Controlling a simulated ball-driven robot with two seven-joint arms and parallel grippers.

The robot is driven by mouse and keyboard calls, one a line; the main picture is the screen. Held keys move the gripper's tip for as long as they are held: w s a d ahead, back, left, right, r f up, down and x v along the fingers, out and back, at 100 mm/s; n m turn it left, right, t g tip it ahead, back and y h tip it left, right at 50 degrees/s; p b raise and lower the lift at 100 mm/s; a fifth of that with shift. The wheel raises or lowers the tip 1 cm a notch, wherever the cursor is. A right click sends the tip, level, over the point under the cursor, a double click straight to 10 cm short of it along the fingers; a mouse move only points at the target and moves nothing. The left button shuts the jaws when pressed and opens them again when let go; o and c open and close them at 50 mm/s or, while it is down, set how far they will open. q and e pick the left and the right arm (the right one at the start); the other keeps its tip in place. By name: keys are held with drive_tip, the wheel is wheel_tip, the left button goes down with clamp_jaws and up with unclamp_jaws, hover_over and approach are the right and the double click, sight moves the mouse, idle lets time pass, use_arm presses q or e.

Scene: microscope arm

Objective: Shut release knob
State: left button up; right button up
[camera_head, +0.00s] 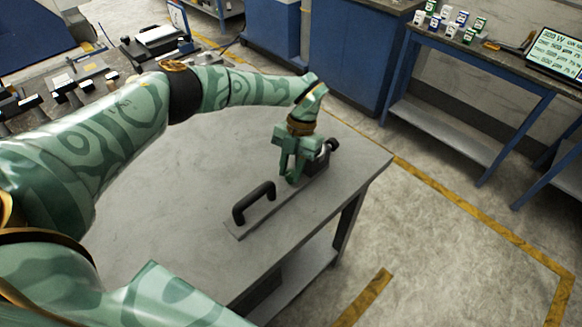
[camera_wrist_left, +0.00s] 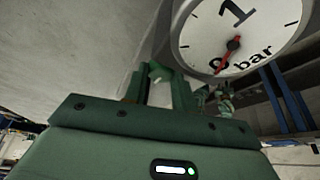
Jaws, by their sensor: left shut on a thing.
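A device with a flat grey plate (camera_head: 252,222), a black handle (camera_head: 254,203) and a dark block (camera_head: 316,165) lies near the table's right edge. In the left wrist view a round white gauge (camera_wrist_left: 207,33) faces me close up, its red needle pointing near 0 bar. My left gripper (camera_head: 291,178) points down at the block end of the plate, past the handle. Its fingers (camera_wrist_left: 168,90) are shut on a small part beside the gauge, apparently the release knob, which they mostly hide. My right gripper is not in view.
The grey table (camera_head: 185,205) is mostly bare left of the device. A workbench with tools (camera_head: 75,85) stands at the upper left. Blue cabinets (camera_head: 340,50) and a side bench with small containers and a screen (camera_head: 555,52) stand behind.

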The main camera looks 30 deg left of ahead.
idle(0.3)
use_arm(q)
drive_tip(key=o, duration=1)
drive_tip(key=v, duration=1.6)
drive_tip(key=shift+b, duration=0.3)
drive_tip(key=shift+d+r, duration=0.1)
drive_tip(key=shift+r, duration=0.05)
